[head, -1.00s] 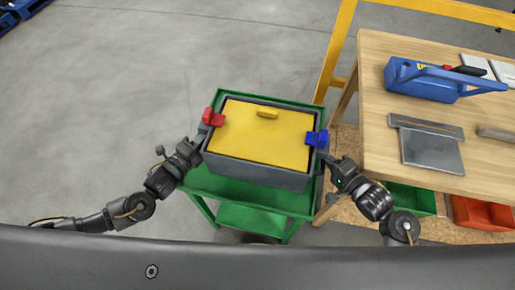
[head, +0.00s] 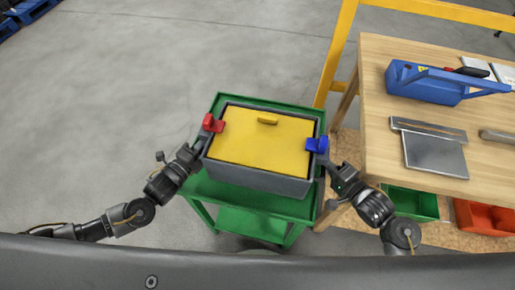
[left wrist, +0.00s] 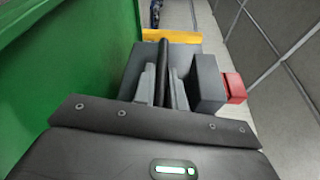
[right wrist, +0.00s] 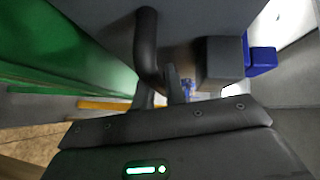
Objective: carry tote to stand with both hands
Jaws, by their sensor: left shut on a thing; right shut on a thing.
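The tote (head: 255,179) is a grey box with a yellow lid (head: 262,140), a red latch (head: 212,123) on its left end and a blue latch (head: 317,145) on its right. It is over the green stand (head: 252,208); I cannot tell whether it rests on it. My left gripper (head: 202,143) is shut on the tote's left handle, a dark bar between the fingers in the left wrist view (left wrist: 163,75). My right gripper (head: 326,164) is shut on the right handle, a dark curved bar in the right wrist view (right wrist: 147,45).
A wooden workbench (head: 385,60) stands at the right with a blue toolbox (head: 425,85) and a metal plate tool (head: 435,152). A yellow frame (head: 335,55) rises beside it. Green (head: 410,203) and red (head: 485,216) bins sit underneath.

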